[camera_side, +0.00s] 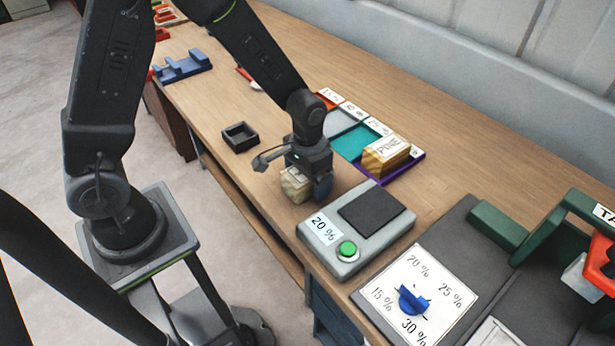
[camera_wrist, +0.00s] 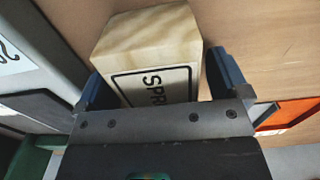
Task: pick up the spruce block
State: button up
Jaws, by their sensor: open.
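The spruce block (camera_wrist: 150,50) is pale wood with a framed label reading "SPR", the rest hidden by my gripper. In the wrist view it stands between the two blue fingers of my gripper (camera_wrist: 158,85), with a gap showing at the right finger. In the side view the block (camera_side: 294,187) rests on the wooden table, partly covered by my gripper (camera_side: 308,188), which is low over it and open. Whether the left finger touches the block I cannot tell.
A grey device (camera_side: 357,256) with a "20 %" label and green button stands close to the right of my gripper. A small black open box (camera_side: 240,137) sits to the left. A labelled wooden block (camera_side: 386,154) lies behind on a purple tray (camera_side: 408,172). A percentage dial (camera_side: 412,300) is at front right.

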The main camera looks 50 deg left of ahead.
jog(key=shift+c, duration=0.2)
jog(key=c, duration=1)
jog(key=shift+r, duration=0.1)
jog(key=shift+c, duration=0.2)
